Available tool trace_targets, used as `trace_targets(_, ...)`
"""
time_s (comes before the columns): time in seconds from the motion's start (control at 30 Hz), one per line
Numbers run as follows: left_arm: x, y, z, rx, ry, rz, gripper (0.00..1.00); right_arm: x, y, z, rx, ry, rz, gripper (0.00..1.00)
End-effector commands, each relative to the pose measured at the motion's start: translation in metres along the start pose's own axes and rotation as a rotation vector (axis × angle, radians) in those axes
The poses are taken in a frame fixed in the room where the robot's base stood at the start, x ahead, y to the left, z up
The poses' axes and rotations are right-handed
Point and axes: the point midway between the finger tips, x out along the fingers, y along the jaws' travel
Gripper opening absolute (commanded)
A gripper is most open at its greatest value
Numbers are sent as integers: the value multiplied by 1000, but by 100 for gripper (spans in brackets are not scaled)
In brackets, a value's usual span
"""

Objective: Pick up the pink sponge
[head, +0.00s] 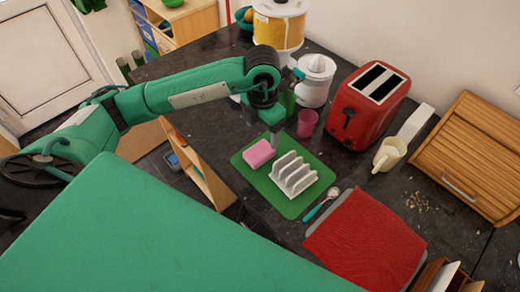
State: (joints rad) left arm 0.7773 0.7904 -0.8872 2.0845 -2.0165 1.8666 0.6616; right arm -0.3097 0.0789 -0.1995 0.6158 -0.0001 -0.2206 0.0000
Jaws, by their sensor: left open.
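The pink sponge (259,153) lies on the left part of a green mat (289,205) on the dark granite counter. My left arm reaches in from the left, and my left gripper (275,139) points down just above and to the right of the sponge, near the mat's back edge. It is open, with no object seen in it; its fingers are small and partly hidden in this view. The sponge is apart from the gripper as far as I can see. My right gripper is not in view.
A white toast rack (292,175) stands on the mat right of the sponge. A pink cup (307,123), green cup (287,102) and white juicer (315,80) stand close behind the gripper.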

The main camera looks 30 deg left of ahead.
Motion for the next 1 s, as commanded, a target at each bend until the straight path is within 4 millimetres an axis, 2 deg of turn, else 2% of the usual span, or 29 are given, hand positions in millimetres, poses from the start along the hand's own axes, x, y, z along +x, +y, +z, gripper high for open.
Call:
trace_targets(0.07, 13, 0, -1, 0, 4, -1, 78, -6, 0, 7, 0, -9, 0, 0)
trace_targets(0.17, 25, 0, 0, 0, 1, -1, 78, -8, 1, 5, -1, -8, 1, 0)
trace_targets(0.33, 34, 0, -1, 1, 1, -1, 78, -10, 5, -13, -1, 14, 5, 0)
trace_targets(0.5, 50, 2, -7, 0, 5, -1, 78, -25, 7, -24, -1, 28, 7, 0)
trace_targets(0.73, 79, 2, -9, 1, 1, -2, 78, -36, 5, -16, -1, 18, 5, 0)
trace_targets(1.0, 84, 3, -9, 2, -1, -1, 78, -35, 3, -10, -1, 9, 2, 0)
